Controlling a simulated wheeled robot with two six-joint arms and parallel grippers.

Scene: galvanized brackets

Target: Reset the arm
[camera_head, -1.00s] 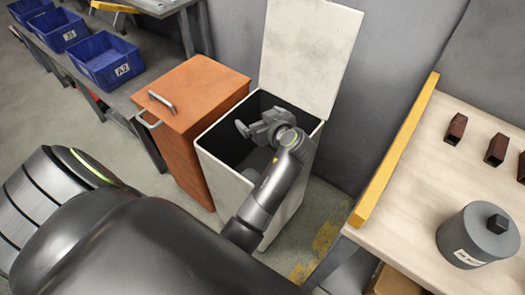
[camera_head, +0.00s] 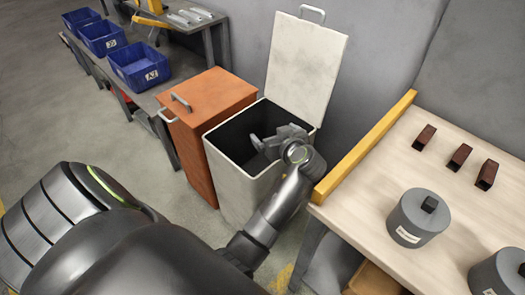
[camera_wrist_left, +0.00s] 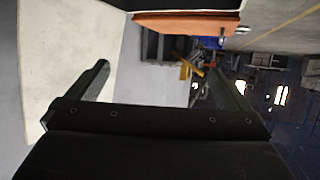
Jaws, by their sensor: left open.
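My left gripper (camera_head: 257,143) is open and empty. In the head view it shows over the opening of a white bin (camera_head: 232,180), near its right side. I cannot tell how high it is above the rim. The bin's pale lid (camera_head: 305,65) stands open behind it. In the left wrist view my left gripper (camera_wrist_left: 165,80) has its two dark fingers wide apart with nothing between them. The lower inside of the bin is dark, and part of it is hidden by my arm. My right gripper does not show.
An orange cabinet (camera_head: 205,105) stands left of the bin. At right, a wooden table (camera_head: 375,195) with a yellow edge (camera_head: 365,147) holds brown tubes (camera_head: 459,157) and grey canisters (camera_head: 417,218).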

